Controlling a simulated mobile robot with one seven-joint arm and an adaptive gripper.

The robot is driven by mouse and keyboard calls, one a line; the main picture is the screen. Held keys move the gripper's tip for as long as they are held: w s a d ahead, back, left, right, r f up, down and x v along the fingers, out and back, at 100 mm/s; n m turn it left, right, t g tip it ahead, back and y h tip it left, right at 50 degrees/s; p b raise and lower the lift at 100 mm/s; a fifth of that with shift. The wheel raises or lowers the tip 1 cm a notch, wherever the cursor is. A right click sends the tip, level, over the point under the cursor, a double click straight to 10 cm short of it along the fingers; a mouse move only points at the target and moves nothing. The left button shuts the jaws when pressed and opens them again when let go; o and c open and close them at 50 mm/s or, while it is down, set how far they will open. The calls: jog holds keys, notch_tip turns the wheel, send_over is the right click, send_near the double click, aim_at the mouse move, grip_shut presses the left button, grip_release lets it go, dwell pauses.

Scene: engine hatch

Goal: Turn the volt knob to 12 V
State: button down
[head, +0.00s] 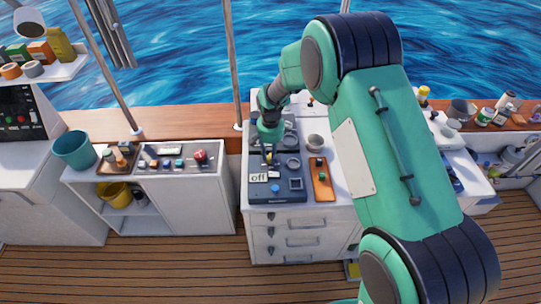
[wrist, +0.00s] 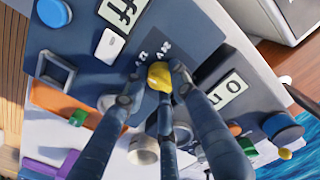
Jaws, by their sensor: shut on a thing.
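The volt knob appears to be the small yellow knob (wrist: 159,76) on a dark blue panel (wrist: 190,30). In the wrist view my gripper's (wrist: 157,82) slim dark fingers close around it and touch its sides. Small white marks on the panel sit just beyond the knob, too small and tilted to read. In the head view my gripper (head: 268,152) points down at the panel (head: 290,172) on the white cabinet, with a bit of yellow at its tips. The knob's pointer direction is hidden by the fingers.
A grey bowl (head: 315,142) stands behind. A white counter (head: 135,185) stands left.

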aim_at(270, 156)
jog(key=shift+m, duration=0.6)
jog(key=c, duration=1.4)
grip_release()
jog(key=shift+r, duration=0.1)
notch_tip(270, 156, up, 12)
jog(key=shift+f, duration=0.1)
